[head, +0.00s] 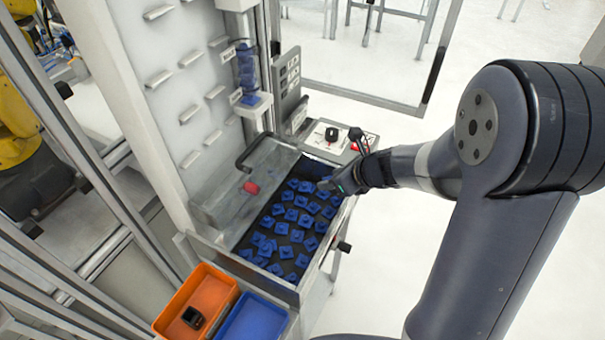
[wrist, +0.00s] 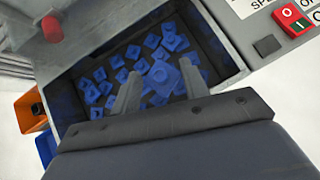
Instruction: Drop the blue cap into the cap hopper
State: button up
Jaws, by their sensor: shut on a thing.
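The cap hopper (head: 318,262) is a metal-walled bin with a dark inside, holding many loose blue caps. It also fills the upper middle of the wrist view (wrist: 207,42). My gripper (head: 333,186) is over the hopper's right side in the head view. In the wrist view its two fingers (wrist: 159,84) are on either side of a blue cap (wrist: 162,74), which looks larger than the caps beyond it. The gripper is shut on this cap. How high the cap is above the pile is hard to tell.
A control panel (head: 340,138) with buttons adjoins the hopper's far end. A red knob (head: 251,188) is on the hopper's left side. An orange bin (head: 205,283) with a small dark object and a blue bin (head: 254,318) stand at the near end. A tall white panel rises on the left.

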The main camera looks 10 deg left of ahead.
jog(key=s+a+r+n+g+y+p, duration=0.1)
jog(key=s+a+n+g, duration=0.15)
jog(key=a, duration=0.25)
jog(key=shift+n, duration=0.35)
jog(key=f+b, duration=0.1)
jog(key=f, duration=0.1)
jog(key=f+b, duration=0.2)
jog(key=s+f+b, duration=0.1)
jog(key=f+b, duration=0.1)
jog(key=shift+a, duration=0.2)
jog(key=o, duration=1.1)
jog(key=shift+r, duration=0.1)
